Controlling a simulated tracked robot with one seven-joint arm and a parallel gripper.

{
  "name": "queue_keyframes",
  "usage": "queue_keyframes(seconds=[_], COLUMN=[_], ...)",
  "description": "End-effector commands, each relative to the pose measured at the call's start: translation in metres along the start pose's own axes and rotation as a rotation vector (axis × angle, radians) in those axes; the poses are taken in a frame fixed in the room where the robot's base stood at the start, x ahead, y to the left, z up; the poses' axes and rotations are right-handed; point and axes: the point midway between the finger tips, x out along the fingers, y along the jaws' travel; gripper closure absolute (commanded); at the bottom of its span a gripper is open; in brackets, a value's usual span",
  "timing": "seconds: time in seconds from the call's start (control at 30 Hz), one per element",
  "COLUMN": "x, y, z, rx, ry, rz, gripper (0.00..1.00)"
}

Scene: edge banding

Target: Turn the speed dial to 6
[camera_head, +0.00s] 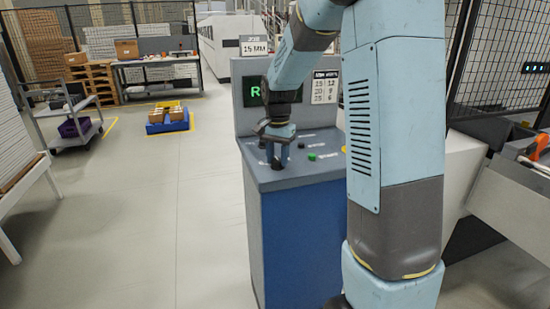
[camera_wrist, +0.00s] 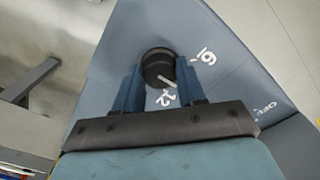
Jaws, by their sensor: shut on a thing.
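The speed dial is a round black knob (camera_wrist: 158,67) with a white pointer line, on the grey sloped top of the blue console (camera_head: 295,235). In the wrist view my gripper (camera_wrist: 158,78) has its two blue fingers on either side of the knob, shut on it. The pointer slants to the lower right, near a white mark that looks like 12 (camera_wrist: 166,98). Another white digit (camera_wrist: 206,56), a 6 or 9, sits to the upper right of the knob. In the head view my gripper (camera_head: 277,163) reaches down onto the console's left part and hides most of the dial.
A green button (camera_head: 312,156) and small dark controls lie right of my gripper. The console's upright panel carries a "15 MM" sign (camera_head: 254,48), a green-lit display (camera_head: 253,92) and a number chart (camera_head: 325,87). Open floor lies left; a cart (camera_head: 65,110) stands further off.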

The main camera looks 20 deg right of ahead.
Motion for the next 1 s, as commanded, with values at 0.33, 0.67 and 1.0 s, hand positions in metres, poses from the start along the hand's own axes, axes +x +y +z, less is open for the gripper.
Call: queue_keyframes(seconds=[0.33,0.67,1.0], x=[-0.0022,-0.0024,-0.0026], y=[-0.0012,-0.0011,-0.0014], z=[-0.0022,-0.0025,-0.0024], rx=[-0.077,-0.326,-0.591], ry=[0.007,0.008,0.009], rz=[-0.005,-0.005,-0.004], gripper=[0.91,0.91,0.91])
